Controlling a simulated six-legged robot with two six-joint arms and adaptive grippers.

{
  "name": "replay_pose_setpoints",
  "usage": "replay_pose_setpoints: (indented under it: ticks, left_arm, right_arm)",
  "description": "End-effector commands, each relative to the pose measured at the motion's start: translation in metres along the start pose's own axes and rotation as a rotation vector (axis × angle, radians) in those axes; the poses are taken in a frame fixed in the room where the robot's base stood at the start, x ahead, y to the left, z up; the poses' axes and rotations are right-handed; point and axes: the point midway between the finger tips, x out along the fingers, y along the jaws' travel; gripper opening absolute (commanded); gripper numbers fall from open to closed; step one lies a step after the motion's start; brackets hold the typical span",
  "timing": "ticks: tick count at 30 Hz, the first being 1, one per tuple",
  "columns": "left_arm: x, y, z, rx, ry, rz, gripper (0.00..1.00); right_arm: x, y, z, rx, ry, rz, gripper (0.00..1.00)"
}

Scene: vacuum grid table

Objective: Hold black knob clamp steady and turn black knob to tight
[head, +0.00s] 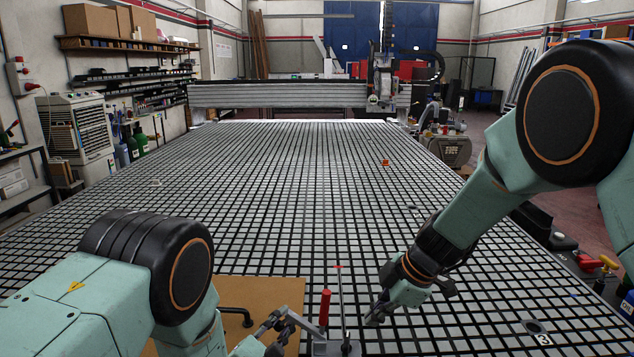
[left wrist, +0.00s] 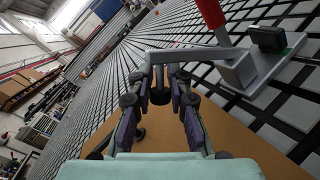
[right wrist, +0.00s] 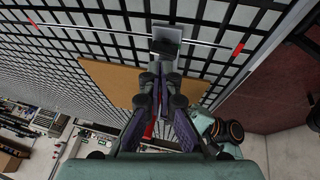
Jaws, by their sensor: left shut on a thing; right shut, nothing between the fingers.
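The grey clamp (head: 322,348) stands at the bottom centre of the head view, with a red handle (head: 324,308). In the left wrist view its base (left wrist: 240,72) carries a dark black knob (left wrist: 268,39), and its arm reaches to a black tip. My left gripper (left wrist: 161,82) is shut around this arm end. In the head view my left gripper (head: 278,325) is partly hidden at the bottom edge. My right gripper (head: 376,314) is shut and empty, to the right of the clamp. In the right wrist view the knob (right wrist: 167,48) lies beyond its fingertips (right wrist: 160,98), apart from them.
A brown board (head: 262,290) lies left of the clamp on the gridded table (head: 290,190). A small orange block (head: 385,162) sits farther back. The table's middle is clear.

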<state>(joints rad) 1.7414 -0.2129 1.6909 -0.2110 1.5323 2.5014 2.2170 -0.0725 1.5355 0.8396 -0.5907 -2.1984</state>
Motion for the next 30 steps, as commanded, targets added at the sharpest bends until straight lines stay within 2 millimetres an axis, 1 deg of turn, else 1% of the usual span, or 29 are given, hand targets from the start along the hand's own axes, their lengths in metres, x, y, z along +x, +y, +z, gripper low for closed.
replay_pose_setpoints:
  ticks: [1, 3, 6, 10, 14, 17, 30]
  left_arm:
    - [0.0, 0.001, 0.0, 0.0, -0.001, 0.002, 0.0]
    - [0.0, 0.001, 0.0, 0.0, -0.001, 0.002, 0.0]
    - [0.0, 0.001, 0.0, 0.0, -0.001, 0.002, 0.0]
    - [0.0, 0.001, 0.0, 0.0, -0.001, 0.002, 0.0]
    - [0.0, 0.001, 0.0, 0.0, -0.001, 0.002, 0.0]
    - [0.0, 0.001, 0.0, 0.0, -0.001, 0.002, 0.0]
    - [0.0, 0.001, 0.001, 0.0, -0.001, 0.002, 0.0]
  right_arm:
    - [0.0, 0.001, 0.001, 0.092, 0.009, 0.007, 0.0]
    - [-0.001, 0.003, 0.0, 0.218, 0.02, 0.016, 0.0]
    - [0.0, 0.004, -0.001, 0.361, 0.031, 0.022, 0.0]
    - [0.0, 0.005, -0.002, 0.478, 0.036, 0.025, 0.0]
    - [0.001, 0.005, -0.002, 0.528, 0.037, 0.025, 0.0]
    - [0.005, 0.004, 0.0, 0.537, 0.037, 0.024, 0.0]
    - [0.05, -0.007, 0.02, 0.533, 0.035, 0.024, 0.0]
